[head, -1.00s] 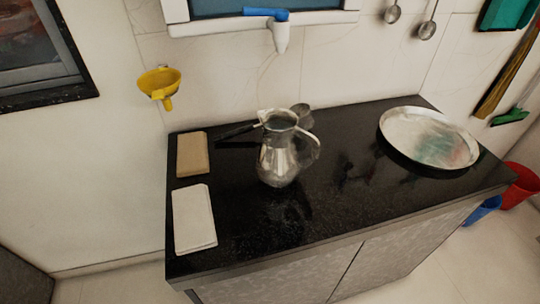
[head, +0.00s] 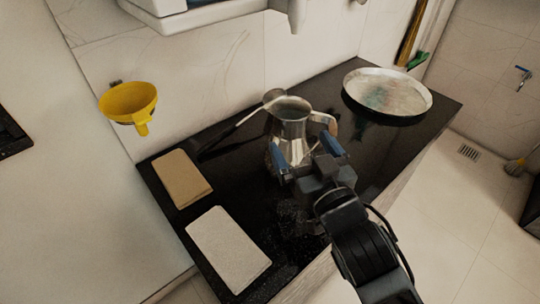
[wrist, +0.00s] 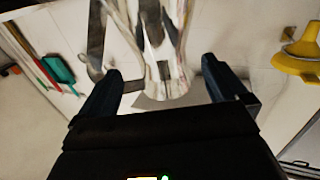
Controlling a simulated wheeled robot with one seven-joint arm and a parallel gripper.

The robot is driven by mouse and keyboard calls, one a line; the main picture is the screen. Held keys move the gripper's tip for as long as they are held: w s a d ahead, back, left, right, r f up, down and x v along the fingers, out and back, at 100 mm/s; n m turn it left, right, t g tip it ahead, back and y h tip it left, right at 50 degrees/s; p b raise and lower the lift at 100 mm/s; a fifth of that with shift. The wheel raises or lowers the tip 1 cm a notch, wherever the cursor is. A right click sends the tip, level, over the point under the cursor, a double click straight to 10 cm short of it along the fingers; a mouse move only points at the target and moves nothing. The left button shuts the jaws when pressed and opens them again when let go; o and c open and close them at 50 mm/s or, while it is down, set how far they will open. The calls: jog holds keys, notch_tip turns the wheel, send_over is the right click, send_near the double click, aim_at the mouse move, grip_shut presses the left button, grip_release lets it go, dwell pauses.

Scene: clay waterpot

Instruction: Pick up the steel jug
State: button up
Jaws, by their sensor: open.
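The steel jug (head: 291,130) stands upright on the black counter (head: 225,185), with its handle on the right side in the head view. My gripper (head: 304,156) is at the near side of the jug, its two blue fingers spread apart. The fingers and wrist hide the jug's lower part. In the wrist view the jug (wrist: 160,45) fills the top middle, ahead of and between the open fingers (wrist: 162,80). Whether a finger touches the jug cannot be told.
A long-handled ladle (head: 240,123) lies behind the jug. A brown block (head: 181,178) and a pale block (head: 228,248) lie on the left. A large steel plate (head: 388,92) is on the right. A yellow funnel (head: 128,102) hangs on the wall.

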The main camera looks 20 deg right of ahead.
aim_at(285, 116)
jog(key=shift+w+a+r, duration=0.1)
jog(key=shift+w+r, duration=0.1)
jog(key=shift+w, duration=0.55)
jog(key=shift+w+d+p, duration=0.15)
jog(key=shift+w+p, duration=0.25)
jog(key=shift+w, duration=1.35)
jog(key=shift+w+d+p, duration=0.15)
jog(key=shift+w+p, duration=0.2)
jog(key=shift+w, duration=1.35)
jog(key=shift+c, duration=0.5)
jog(key=c, duration=1.6)
grip_shut()
jog(key=shift+r, duration=0.15)
